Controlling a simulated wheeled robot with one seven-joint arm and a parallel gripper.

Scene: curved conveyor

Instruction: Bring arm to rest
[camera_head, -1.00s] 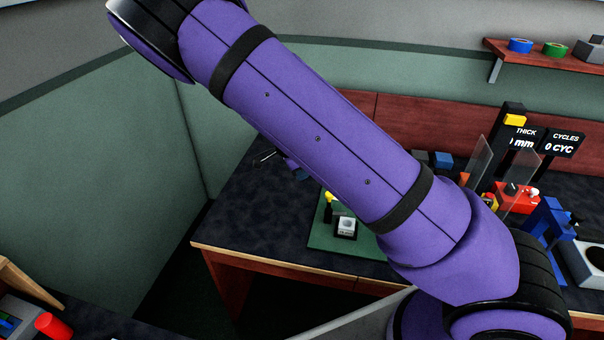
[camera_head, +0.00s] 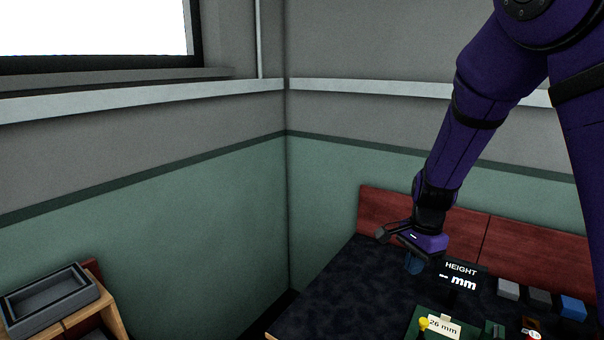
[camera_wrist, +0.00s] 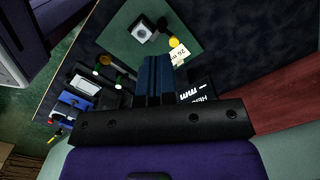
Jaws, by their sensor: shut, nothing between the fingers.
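My purple arm comes down from the top right of the head view. My gripper (camera_head: 413,266) hangs over the left part of the dark worktop (camera_head: 345,290), in front of the red backboard and left of the HEIGHT display. In the wrist view the two blue fingers of my gripper (camera_wrist: 154,66) lie together with nothing held. They point toward the green mat and the dark worktop. The exact gap between the fingertips and the worktop cannot be told.
The HEIGHT display (camera_head: 460,276) stands close to my gripper. A "26 mm" card (camera_head: 444,327) is near the green mat (camera_wrist: 121,38), which bears a white-and-grey part (camera_wrist: 142,33). Several blocks line the right. A grey tray (camera_head: 48,299) sits on a wooden stand at left.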

